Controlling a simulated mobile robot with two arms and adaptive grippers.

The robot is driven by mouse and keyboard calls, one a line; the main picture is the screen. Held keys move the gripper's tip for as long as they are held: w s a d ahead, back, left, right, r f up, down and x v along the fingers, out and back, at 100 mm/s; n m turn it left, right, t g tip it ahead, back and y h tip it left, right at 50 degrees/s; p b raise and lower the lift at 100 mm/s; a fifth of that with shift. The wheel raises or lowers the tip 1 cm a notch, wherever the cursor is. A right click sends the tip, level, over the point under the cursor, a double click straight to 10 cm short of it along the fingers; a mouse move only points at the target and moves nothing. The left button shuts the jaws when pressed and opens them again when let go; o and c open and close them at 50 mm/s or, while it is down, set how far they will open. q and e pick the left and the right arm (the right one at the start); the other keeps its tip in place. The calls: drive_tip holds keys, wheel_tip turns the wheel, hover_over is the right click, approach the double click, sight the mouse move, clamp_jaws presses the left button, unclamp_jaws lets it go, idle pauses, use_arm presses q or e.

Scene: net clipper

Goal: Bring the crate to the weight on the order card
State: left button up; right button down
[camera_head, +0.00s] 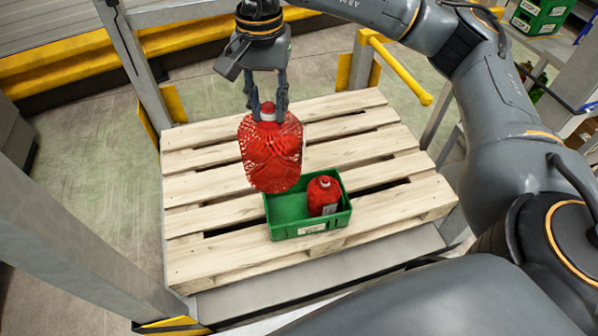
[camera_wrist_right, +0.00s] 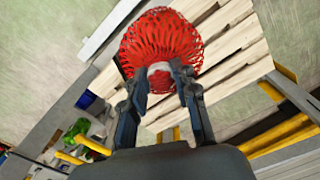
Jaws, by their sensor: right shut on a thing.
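A green crate (camera_head: 285,212) with a white label on its front stands on the wooden pallet (camera_head: 205,262). A small red net bag (camera_head: 323,194) sits in the right part of the crate; the crate's left part shows bare floor. My right gripper (camera_head: 267,106) is shut on the neck of a larger red net bag (camera_head: 270,152). This bag hangs over the crate's back left and hides part of its rear rim. In the right wrist view the red net bag (camera_wrist_right: 160,45) is held between the fingers (camera_wrist_right: 163,82). No order card or weight display can be made out. My left gripper is not in view.
A yellow rail (camera_head: 402,72) and grey posts stand around the pallet. Green crates (camera_head: 540,14) are stacked on a shelf at the top right. The pallet's planks left and right of the crate are clear.

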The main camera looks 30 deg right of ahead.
use_arm(q)
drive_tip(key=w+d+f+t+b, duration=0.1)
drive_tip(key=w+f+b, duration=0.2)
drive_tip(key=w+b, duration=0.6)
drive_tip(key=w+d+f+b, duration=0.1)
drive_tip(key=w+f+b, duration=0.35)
drive_tip(key=b, duration=0.85)
use_arm(e)
drive_tip(key=w+d+f+m, duration=0.3)
drive_tip(key=w+f+m, duration=0.1)
drive_tip(key=f+m, duration=0.5)
drive_tip(key=w+d+f+m, duration=0.35)
drive_tip(key=f+m, duration=0.25)
drive_tip(key=f, duration=0.6)
drive_tip(key=w+d+f+m, duration=0.2)
drive_tip(key=w+f+m, duration=0.2)
drive_tip(key=f+m, duration=0.5)
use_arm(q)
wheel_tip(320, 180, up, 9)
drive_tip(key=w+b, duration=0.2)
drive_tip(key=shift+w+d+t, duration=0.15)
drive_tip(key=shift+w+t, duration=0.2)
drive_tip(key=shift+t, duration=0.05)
use_arm(e)
wheel_tip(320, 180, down, 19)
drive_tip(key=n, duration=0.1)
drive_tip(key=shift+f, duration=0.1)
